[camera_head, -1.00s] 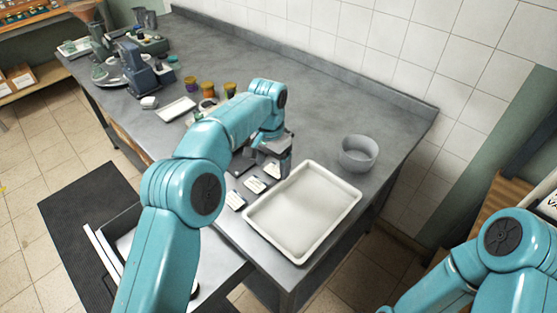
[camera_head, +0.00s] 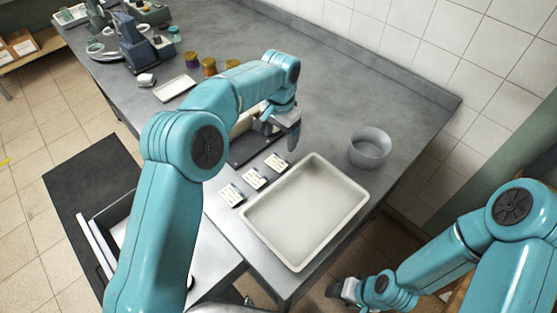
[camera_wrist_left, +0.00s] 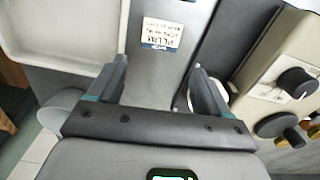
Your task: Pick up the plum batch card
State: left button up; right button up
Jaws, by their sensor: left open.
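The plum batch card (camera_wrist_left: 162,33) is a small pale card with dark print and a blue strip, lying flat on the grey table in the left wrist view. It appears to be the rearmost of three cards in the head view (camera_head: 277,162), beside the white tray. My left gripper (camera_head: 283,127) is open and empty above the table, just behind that card. In the left wrist view its fingers (camera_wrist_left: 157,72) are spread, with the card ahead between them, not touched. My right gripper (camera_head: 345,288) is low at the bottom, its jaws unclear.
A middle card (camera_head: 254,178) and a front card (camera_head: 232,194) lie in the same row. The white tray (camera_head: 291,266) stands close on their right, a grey bowl (camera_head: 369,148) behind it. A device with dark knobs (camera_wrist_left: 268,80) is beside my left gripper. Lidded jars (camera_head: 191,62) stand further back.

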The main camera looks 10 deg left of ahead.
aim_at(277, 163)
pick_arm(q)
jog(key=f, duration=0.3)
jog(key=shift+s+a+f, duration=0.1)
jog(key=shift+s+a, duration=0.15)
jog(key=shift+s, duration=0.05)
jog(key=shift+s+d+f+p, duration=0.2)
jog(key=shift+f+p, duration=0.1)
jog(key=shift+f, duration=0.25)
jog(key=f, duration=0.1)
jog(key=f+p, duration=0.1)
jog(key=f, duration=0.2)
jog(key=shift+a+p, duration=0.3)
jog(key=shift+p, duration=0.05)
jog(key=shift+s+f, duration=0.1)
jog(key=shift+f, duration=0.45)
jog(key=shift+d+f, duration=0.1)
jog(key=shift+f, duration=0.05)
pick_arm(e)
jog(key=r, duration=0.2)
jog(key=shift+s+r, duration=0.3)
jog(key=shift+s, duration=0.1)
pick_arm(q)
jog(key=c, duration=0.8)
